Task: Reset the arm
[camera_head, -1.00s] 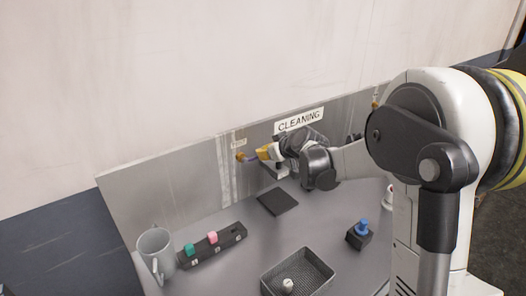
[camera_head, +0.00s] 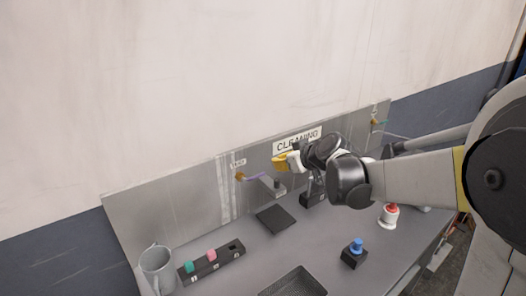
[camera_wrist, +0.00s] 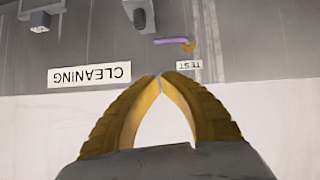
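My gripper (camera_head: 277,161) is in front of the back panel, just below the CLEANING sign (camera_head: 297,141). In the wrist view its two yellow fingers (camera_wrist: 160,78) meet at the tips with nothing between them. The wrist view is upside down, and the TEST label (camera_wrist: 189,65) lies just beyond the fingertips. The head view shows the arm still reaching across the bench.
A purple piece (camera_head: 251,177) is at the yellow hook (camera_head: 239,177) under the TEST label.

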